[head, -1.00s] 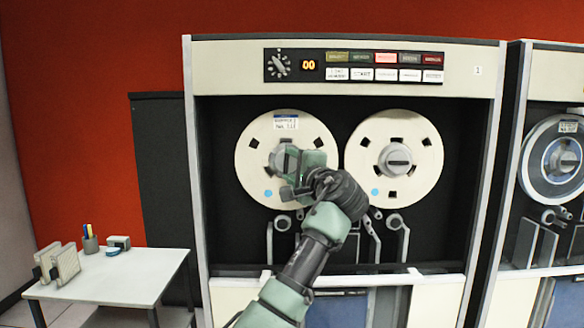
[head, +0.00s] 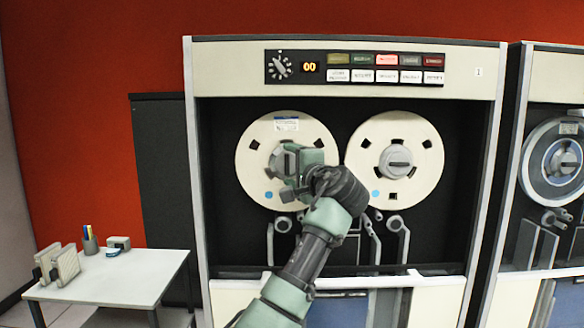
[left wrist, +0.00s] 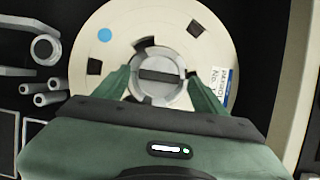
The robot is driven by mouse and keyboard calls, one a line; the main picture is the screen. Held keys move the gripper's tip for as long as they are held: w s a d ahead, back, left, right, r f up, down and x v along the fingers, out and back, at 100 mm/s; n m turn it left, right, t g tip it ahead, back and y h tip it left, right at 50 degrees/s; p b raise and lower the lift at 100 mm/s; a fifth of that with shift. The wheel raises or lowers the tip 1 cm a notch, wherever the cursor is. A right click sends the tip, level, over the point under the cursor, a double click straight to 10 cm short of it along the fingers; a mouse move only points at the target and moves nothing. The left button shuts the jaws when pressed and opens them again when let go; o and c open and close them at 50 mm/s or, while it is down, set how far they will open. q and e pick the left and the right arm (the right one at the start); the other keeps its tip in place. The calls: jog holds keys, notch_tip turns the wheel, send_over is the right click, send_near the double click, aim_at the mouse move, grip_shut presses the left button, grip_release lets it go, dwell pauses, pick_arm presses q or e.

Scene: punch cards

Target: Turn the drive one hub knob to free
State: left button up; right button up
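The drive one cabinet (head: 345,45), marked 1, holds two cream reels. The grey hub knob (head: 283,160) sits at the centre of the left reel (head: 254,142) and is partly hidden by my left gripper (head: 298,163). In the left wrist view the knob (left wrist: 160,77) shows as a round hub with a dark bar across it. The left gripper's two green fingers (left wrist: 159,76) stand apart on either side of the hub, with the bar between them. Whether they touch the hub rim is unclear. My right gripper is not in view.
The right reel (head: 418,165) with its own hub is close beside my left wrist. Tape guides and rollers (head: 396,224) lie below the reels. A control panel (head: 355,67) is above. A white side table (head: 110,275) stands at the left, a second drive (head: 555,60) at the right.

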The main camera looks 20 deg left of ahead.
pick_arm(q)
jog(key=shift+f, duration=0.1)
jog(key=shift+s+d, duration=0.15)
jog(key=shift+d, duration=0.1)
jog(key=b+v, duration=0.3)
jog(key=v, duration=0.4)
jog(key=shift+s+b, duration=0.2)
jog(key=shift+b, duration=0.1)
